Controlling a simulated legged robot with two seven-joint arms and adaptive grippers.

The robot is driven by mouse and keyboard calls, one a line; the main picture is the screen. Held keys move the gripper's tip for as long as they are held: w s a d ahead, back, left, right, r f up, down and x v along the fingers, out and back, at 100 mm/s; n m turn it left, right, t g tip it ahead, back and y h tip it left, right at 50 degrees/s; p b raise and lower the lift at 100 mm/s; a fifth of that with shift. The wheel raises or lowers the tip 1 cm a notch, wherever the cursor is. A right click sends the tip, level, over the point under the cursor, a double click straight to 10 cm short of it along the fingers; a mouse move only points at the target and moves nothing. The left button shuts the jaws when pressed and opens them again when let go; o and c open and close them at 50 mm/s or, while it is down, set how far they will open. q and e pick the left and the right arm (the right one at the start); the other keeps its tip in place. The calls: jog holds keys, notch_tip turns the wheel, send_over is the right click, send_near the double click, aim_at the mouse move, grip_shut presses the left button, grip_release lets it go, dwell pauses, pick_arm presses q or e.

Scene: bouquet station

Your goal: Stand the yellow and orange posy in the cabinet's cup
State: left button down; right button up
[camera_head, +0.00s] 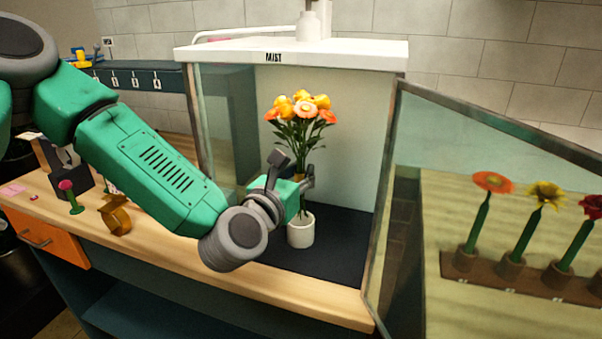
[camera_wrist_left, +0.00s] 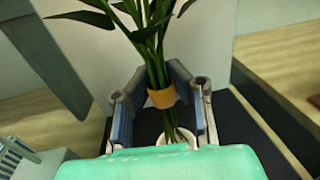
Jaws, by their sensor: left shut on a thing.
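The yellow and orange posy (camera_head: 300,110) is upright inside the cabinet (camera_head: 290,57), its stems bound by an orange band. My left gripper (camera_head: 295,178) is shut around the stems at the band (camera_wrist_left: 162,97). The white cup (camera_head: 300,232) stands on the cabinet's dark floor directly below the gripper. In the left wrist view the lower stems (camera_wrist_left: 172,124) run down to the cup's rim (camera_wrist_left: 178,141). The gripper body hides most of the cup there, so I cannot tell how deep the stems are. My right gripper is out of view.
The cabinet's glass door (camera_head: 400,170) stands open on the right. Behind it, single flowers stand in a wooden rack (camera_head: 485,270). On the wooden counter (camera_head: 330,302) at left are a pink flower (camera_head: 72,198) and a brown ribbon roll (camera_head: 116,215). An orange drawer (camera_head: 45,238) is below.

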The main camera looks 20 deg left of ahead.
pick_arm(q)
jog(key=shift+b, duration=0.3)
dwell(0.7)
jog(key=shift+f, duration=0.2)
jog(key=shift+f+b, duration=0.35)
jog(key=shift+b, duration=0.1)
jog(key=shift+f+b, duration=2.2)
jog(key=shift+b, duration=0.15)
dwell(0.7)
jog(key=c, duration=0.9)
grip_release()
jog(key=shift+s, duration=0.1)
jog(key=s+a+b, duration=0.1)
jog(key=s, duration=0.7)
jog(key=shift+s+a, duration=0.25)
jog(key=shift+s, duration=0.1)
